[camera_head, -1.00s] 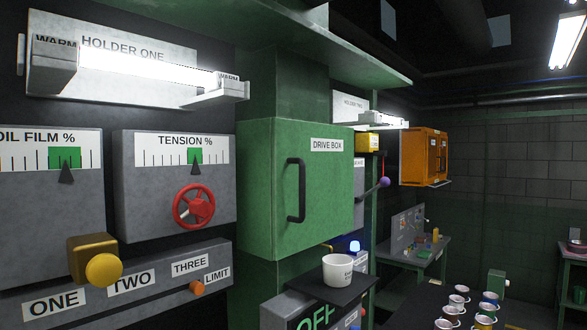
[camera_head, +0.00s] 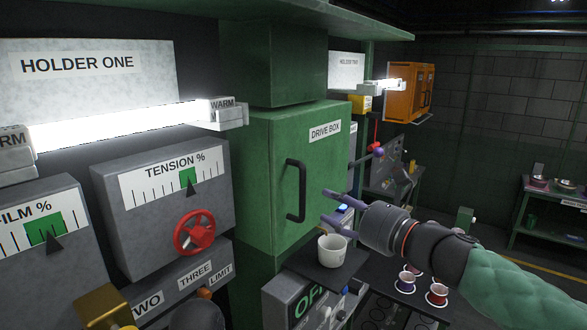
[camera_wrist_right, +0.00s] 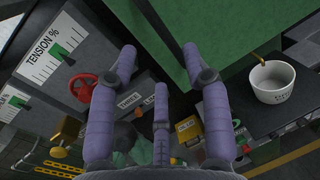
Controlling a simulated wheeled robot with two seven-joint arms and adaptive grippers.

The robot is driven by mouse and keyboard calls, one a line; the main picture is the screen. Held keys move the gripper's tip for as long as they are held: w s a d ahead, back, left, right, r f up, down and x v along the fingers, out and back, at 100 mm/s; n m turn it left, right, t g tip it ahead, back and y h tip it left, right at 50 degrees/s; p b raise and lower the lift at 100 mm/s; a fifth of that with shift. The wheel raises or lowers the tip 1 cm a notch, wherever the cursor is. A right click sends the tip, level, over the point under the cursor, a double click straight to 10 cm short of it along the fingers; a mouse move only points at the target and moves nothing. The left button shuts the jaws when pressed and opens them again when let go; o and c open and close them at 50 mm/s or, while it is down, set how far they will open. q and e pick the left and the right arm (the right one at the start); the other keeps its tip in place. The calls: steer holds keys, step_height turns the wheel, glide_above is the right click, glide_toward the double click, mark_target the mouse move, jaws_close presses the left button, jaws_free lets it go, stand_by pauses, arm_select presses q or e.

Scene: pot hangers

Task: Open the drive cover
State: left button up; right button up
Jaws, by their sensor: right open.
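The green drive box (camera_head: 262,185) has a closed front cover labelled DRIVE BOX, with a black vertical bar handle (camera_head: 296,191). My right gripper (camera_head: 328,208) comes in from the right in the head view. Its purple fingers are spread and empty, a little right of the handle and apart from it. The fingers also show in the right wrist view (camera_wrist_right: 160,70). My left gripper is not clearly seen.
A white cup (camera_head: 332,249) stands on a dark shelf below the box and close under my right gripper. A red handwheel (camera_head: 195,232) sits on the tension gauge panel (camera_head: 160,205) to the left. An orange cabinet (camera_head: 408,92) hangs farther back.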

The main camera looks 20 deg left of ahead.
mark_target(303, 186)
steer(key=shift+n, duration=0.3)
steer(key=x, duration=0.3)
steer(key=p+x, duration=0.1)
steer(key=x, duration=0.3)
steer(key=r+p+x, duration=0.1)
steer(key=x, duration=0.2)
steer(key=shift+a, duration=0.35)
steer(key=shift+r, duration=0.1)
jaws_close()
